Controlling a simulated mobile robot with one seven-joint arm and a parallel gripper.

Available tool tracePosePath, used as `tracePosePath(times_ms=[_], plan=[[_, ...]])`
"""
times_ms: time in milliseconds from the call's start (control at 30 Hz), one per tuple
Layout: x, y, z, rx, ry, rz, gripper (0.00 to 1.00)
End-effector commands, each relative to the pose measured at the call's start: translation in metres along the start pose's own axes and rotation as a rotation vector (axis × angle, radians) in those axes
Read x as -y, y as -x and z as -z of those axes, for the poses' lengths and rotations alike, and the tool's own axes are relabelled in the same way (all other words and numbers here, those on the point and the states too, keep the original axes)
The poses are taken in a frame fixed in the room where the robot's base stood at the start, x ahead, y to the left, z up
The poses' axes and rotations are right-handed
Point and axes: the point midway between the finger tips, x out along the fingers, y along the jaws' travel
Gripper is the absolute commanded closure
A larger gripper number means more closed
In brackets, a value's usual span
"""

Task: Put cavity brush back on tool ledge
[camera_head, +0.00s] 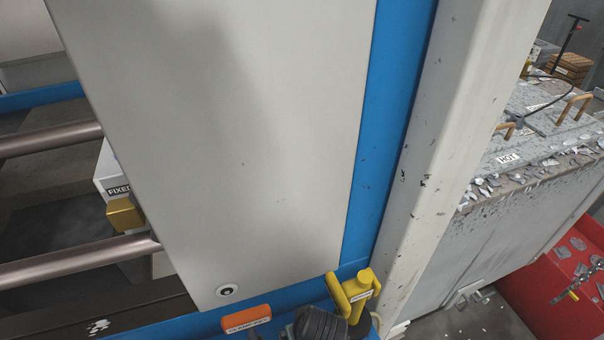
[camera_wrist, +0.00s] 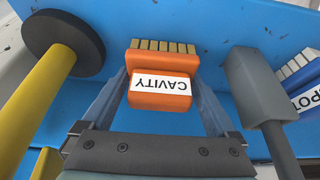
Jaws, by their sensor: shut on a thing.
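The cavity brush is an orange block (camera_wrist: 165,64) with a row of brass bristles and a white "CAVITY" label, upside down in the wrist view. My gripper (camera_wrist: 161,90) is shut on it, one finger at each side. A blue surface (camera_wrist: 215,22) of the tool ledge area lies beyond the bristles; I cannot tell whether the brush touches it.
A yellow-handled tool with a dark round head (camera_wrist: 62,42) is left of the brush in the wrist view. A grey tool (camera_wrist: 255,85) and a partly cut-off labelled item (camera_wrist: 308,95) are to the right. A yellow tool (camera_head: 357,290) stands by the blue machine frame in the head view.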

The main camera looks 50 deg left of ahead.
Motion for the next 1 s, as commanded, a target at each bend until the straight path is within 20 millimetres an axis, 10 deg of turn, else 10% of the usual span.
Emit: tracePosePath(times_ms=[300,333,367,833,1000], plan=[[0.000,-0.004,-0.001,-0.002,0.001,-0.001,0.51],[0.000,-0.005,-0.002,-0.001,0.001,0.000,0.05],[0.000,-0.004,-0.002,-0.001,0.001,0.000,0.00],[-0.001,0.008,-0.002,-0.003,0.001,-0.002,0.00],[0.000,0.019,-0.040,-0.001,-0.006,0.000,0.00]])
